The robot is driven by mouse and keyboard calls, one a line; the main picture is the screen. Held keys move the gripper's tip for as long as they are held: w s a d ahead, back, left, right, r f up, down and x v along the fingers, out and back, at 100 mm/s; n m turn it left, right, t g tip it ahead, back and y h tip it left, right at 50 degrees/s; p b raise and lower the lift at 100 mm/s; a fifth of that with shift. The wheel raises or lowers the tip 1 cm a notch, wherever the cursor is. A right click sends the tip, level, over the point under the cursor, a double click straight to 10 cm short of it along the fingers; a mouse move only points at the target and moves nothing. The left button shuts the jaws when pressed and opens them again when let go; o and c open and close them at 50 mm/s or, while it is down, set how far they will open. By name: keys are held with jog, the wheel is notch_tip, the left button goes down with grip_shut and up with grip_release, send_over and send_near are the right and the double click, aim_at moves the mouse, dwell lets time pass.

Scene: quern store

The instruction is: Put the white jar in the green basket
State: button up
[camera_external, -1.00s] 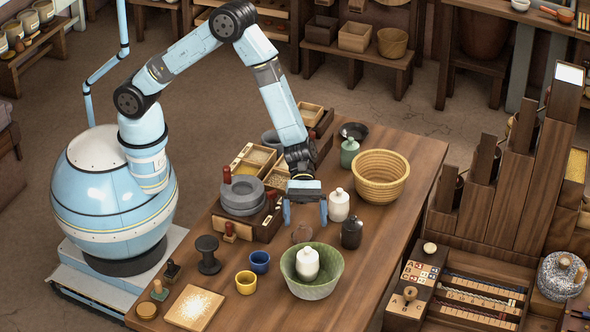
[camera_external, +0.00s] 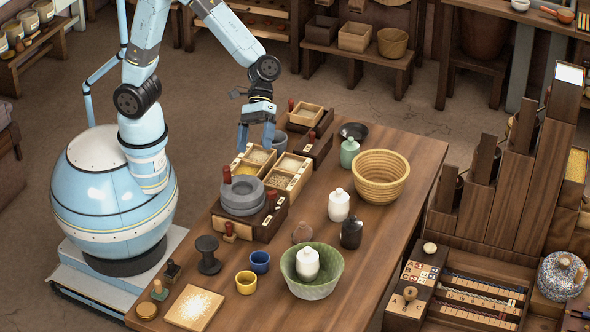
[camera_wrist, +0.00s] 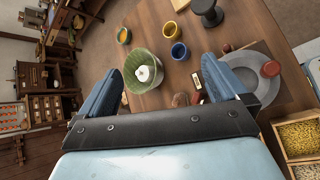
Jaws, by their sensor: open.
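The green basket (camera_external: 326,284) stands on the table, a round, deep green bowl shape. A white jar (camera_external: 307,262) stands inside it, its neck and stopper above the rim; both the basket (camera_wrist: 136,55) and the jar (camera_wrist: 145,74) show in the wrist view. A second white jar (camera_external: 339,205) stands upright on the table behind the basket, beside a black jar. My gripper (camera_external: 256,142) is open and empty, raised above the grain boxes, behind and left of the basket and apart from both jars.
A black jar (camera_external: 351,232) and a small brown jar (camera_external: 302,232) stand close behind the basket. Blue (camera_external: 260,262) and yellow (camera_external: 246,282) cups are at its left. A grey quern (camera_external: 242,197), a woven basket (camera_external: 389,187) and a green jar (camera_external: 349,152) stand farther back.

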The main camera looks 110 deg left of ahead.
jog(key=s+a+r+m+t+y, duration=0.1)
jog(key=s+a+r+m+y, duration=0.2)
jog(key=s+a, duration=0.3)
jog(key=s+a+r+m+t+y, duration=0.1)
jog(key=s+a+r+m+y, duration=0.2)
jog(key=s, duration=1.1)
jog(key=s+a+r+m+t+y, duration=0.1)
jog(key=s+a+r+m+y, duration=0.2)
jog(key=s+a+m, duration=0.4)
jog(key=s+a+r, duration=0.1)
jog(key=s, duration=0.2)
jog(key=shift+a+r+y, duration=0.2)
jog(key=shift+a+y, duration=0.1)
jog(key=shift+a, duration=0.05)
